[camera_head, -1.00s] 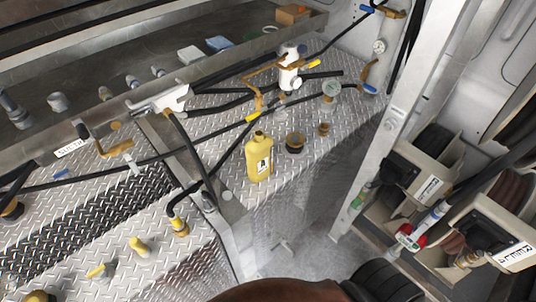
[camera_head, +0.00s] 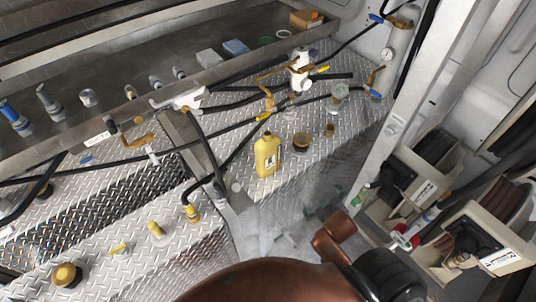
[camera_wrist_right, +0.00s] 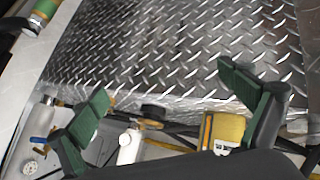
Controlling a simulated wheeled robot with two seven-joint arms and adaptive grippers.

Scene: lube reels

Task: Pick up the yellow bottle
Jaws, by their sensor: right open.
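The yellow bottle (camera_head: 266,157) stands upright on the diamond-plate deck (camera_head: 318,165), near its front edge, in the middle of the head view. Its label faces front right. In the right wrist view the yellow bottle (camera_wrist_right: 222,128) is at lower right, partly hidden by the right-hand finger. My right gripper (camera_wrist_right: 165,83) is open, its two green fingers wide apart with nothing held between them. The bottle lies beyond the fingers, and I cannot tell the exact distance. In the head view my copper-coloured arm shows at the bottom. My left gripper is not in view.
A brown round fitting (camera_head: 301,142) sits to the right of the bottle. A white valve (camera_head: 301,72) and black hoses stand behind it. A post (camera_head: 395,130) and hose reels (camera_head: 490,250) are to the right. Yellow-capped fittings (camera_head: 156,229) are at lower left.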

